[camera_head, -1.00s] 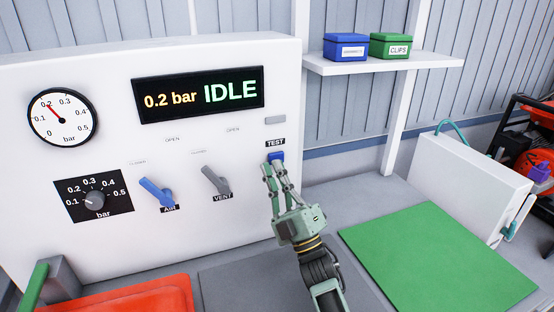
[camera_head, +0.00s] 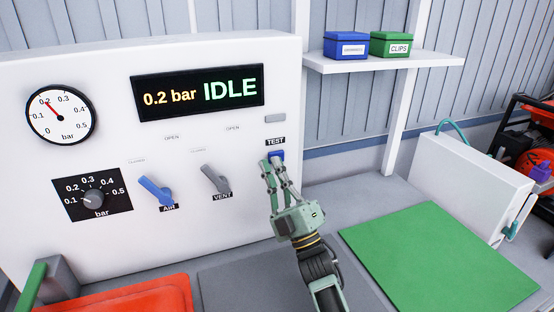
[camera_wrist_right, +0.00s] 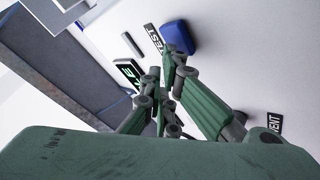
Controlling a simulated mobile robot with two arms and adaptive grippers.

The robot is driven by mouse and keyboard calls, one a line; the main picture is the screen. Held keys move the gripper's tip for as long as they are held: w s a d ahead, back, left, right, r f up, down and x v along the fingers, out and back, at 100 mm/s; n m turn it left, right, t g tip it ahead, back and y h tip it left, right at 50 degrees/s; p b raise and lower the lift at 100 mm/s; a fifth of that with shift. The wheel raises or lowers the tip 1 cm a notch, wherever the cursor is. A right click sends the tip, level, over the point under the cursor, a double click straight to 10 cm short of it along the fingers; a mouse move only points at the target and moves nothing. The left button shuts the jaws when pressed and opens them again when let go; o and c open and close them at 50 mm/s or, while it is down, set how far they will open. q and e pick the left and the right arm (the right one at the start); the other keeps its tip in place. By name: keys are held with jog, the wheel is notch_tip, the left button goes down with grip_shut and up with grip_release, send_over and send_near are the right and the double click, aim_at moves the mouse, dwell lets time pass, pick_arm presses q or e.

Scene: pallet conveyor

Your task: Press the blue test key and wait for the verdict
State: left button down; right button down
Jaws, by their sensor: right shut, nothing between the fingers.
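The blue test key (camera_head: 276,155) is on the white panel (camera_head: 120,235), just below the TEST label. It also shows in the right wrist view (camera_wrist_right: 178,38). My right gripper (camera_head: 270,163) is shut and empty, its fingertips at the key's lower left edge; whether they touch it I cannot tell. The display (camera_head: 198,92) reads 0.2 bar and IDLE. The round gauge (camera_head: 60,115) has its needle near 0.2. My left gripper is not in view.
The blue AIR lever (camera_head: 155,189) and grey VENT lever (camera_head: 216,180) stick out left of my right gripper. A pressure knob (camera_head: 94,199) is further left. A green mat (camera_head: 440,255) lies clear on the right. An orange tray (camera_head: 140,297) is at the front left.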

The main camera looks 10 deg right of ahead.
jog(key=shift+w+b, duration=0.4)
jog(key=shift+b, duration=0.05)
dwell(0.6)
jog(key=shift+s, duration=0.15)
jog(key=shift+s+d+p, duration=0.1)
jog(key=shift+s+p, duration=0.4)
jog(key=shift+s, duration=0.25)
jog(key=shift+s+d+p, duration=0.25)
jog(key=shift+s+p, duration=0.4)
jog(key=shift+s, duration=0.6)
jog(key=shift+s+d+p, duration=0.25)
jog(key=shift+s+p, duration=0.35)
jog(key=shift+s, duration=0.6)
jog(key=shift+r, duration=0.1)
